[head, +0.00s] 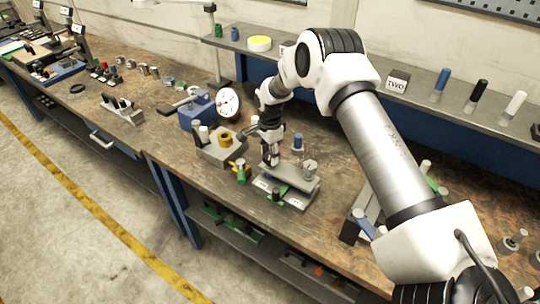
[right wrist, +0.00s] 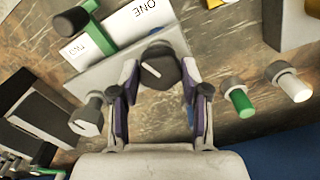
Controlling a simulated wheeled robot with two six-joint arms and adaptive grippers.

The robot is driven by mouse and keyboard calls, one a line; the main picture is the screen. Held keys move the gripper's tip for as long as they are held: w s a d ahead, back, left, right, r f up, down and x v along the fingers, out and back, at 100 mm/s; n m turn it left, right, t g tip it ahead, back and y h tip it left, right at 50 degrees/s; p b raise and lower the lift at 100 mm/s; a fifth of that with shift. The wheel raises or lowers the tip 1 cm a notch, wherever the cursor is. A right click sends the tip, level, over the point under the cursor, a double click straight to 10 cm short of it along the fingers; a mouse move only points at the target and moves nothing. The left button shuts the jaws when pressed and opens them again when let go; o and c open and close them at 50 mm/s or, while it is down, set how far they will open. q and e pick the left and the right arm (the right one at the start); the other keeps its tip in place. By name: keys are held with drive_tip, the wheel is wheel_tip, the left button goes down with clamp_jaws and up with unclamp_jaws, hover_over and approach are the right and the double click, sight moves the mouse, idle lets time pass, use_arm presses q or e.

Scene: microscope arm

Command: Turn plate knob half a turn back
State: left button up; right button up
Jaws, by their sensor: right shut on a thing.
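The grey plate (head: 290,179) lies over a small base with white labels and green parts in the head view. In the right wrist view the plate (right wrist: 118,72) runs beside a label reading ONE. My right gripper (head: 270,160) comes down on the plate's left end. In the right wrist view its fingers (right wrist: 158,92) close on both sides of a dark round knob (right wrist: 158,66) with a pale line on its top. A light grey post (right wrist: 88,116) with a slotted top stands at the other end. My left gripper is not in view.
A white dial (head: 228,103) and a blue box (head: 196,112) stand behind. The bench's front edge is close to the base.

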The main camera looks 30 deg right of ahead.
drive_tip(key=n, duration=0.2)
drive_tip(key=n+b, duration=0.1)
drive_tip(key=shift+s+f+n, duration=0.2)
drive_tip(key=shift+f+n, duration=0.1)
drive_tip(key=shift+n, duration=0.1)
drive_tip(key=n+b, duration=0.1)
drive_tip(key=n, duration=0.2)
drive_tip(key=shift+n, duration=0.3)
drive_tip(key=n+b, duration=0.1)
drive_tip(key=n, duration=0.2)
drive_tip(key=shift+n, duration=0.3)
drive_tip(key=n+b, duration=0.1)
drive_tip(key=n, duration=0.3)
drive_tip(key=shift+r+n, duration=0.1)
drive_tip(key=shift+n, duration=0.2)
drive_tip(key=n, duration=0.3)
drive_tip(key=shift+n+b, duration=0.3)
drive_tip(key=shift+b, duration=0.1)
drive_tip(key=n, duration=0.4)
drive_tip(key=shift+b, duration=0.35)
drive_tip(key=n, duration=0.5)
drive_tip(key=shift+b, duration=0.3)
drive_tip(key=shift+n, duration=1.8)
